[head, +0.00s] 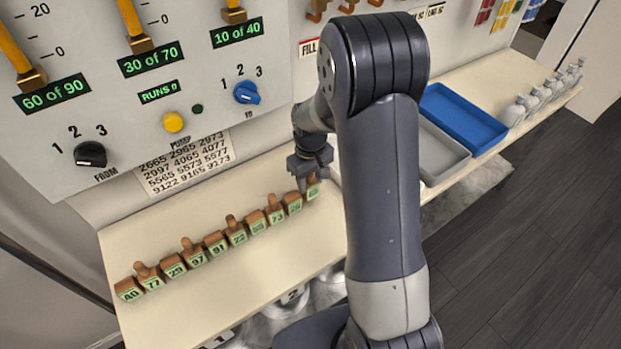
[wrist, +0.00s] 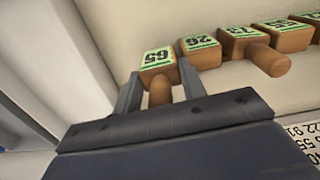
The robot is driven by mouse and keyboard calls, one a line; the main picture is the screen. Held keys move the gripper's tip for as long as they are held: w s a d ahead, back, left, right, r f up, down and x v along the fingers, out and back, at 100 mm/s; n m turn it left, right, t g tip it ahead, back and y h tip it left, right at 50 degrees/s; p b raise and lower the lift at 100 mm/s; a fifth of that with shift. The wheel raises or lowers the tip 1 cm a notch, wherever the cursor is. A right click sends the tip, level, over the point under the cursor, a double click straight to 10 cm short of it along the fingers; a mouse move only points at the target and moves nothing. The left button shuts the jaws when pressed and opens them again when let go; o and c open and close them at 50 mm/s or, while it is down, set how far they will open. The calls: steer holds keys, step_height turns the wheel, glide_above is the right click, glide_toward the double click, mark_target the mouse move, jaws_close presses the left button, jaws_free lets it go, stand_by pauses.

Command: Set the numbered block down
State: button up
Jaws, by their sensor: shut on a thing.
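My gripper (head: 311,170) is shut on the knob of a brown wooden block numbered 65 (wrist: 160,60), which has a green-edged label. In the head view the same block (head: 313,188) is at the right end of a row of numbered blocks. Block 26 (wrist: 200,45) is beside it with a small gap, and block 73 (wrist: 240,38) follows. The held block looks upright, at or just above the cream shelf (head: 240,270); I cannot tell whether it touches.
The row runs left to block 40 (head: 128,289). A control panel (head: 205,60) stands behind. To the right are a grey tray (head: 440,155), a blue tray (head: 462,117) and several pale bottles (head: 540,92). The shelf in front of the row is clear.

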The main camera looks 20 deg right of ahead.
steer(key=shift+f+b, duration=0.5)
steer(key=shift+f, duration=0.1)
steer(key=o, duration=1.1)
steer(key=shift+s+d+f, duration=0.1)
steer(key=shift+o, duration=0.2)
steer(key=shift+s, duration=0.1)
steer(key=shift+f, duration=0.1)
steer(key=shift+a+r+p, duration=0.2)
steer(key=shift+r+p, duration=0.15)
steer(key=shift+r, duration=0.05)
step_height(320, 180, up, 13)
steer(key=shift+d+f+b, duration=0.1)
steer(key=shift+b, duration=0.45)
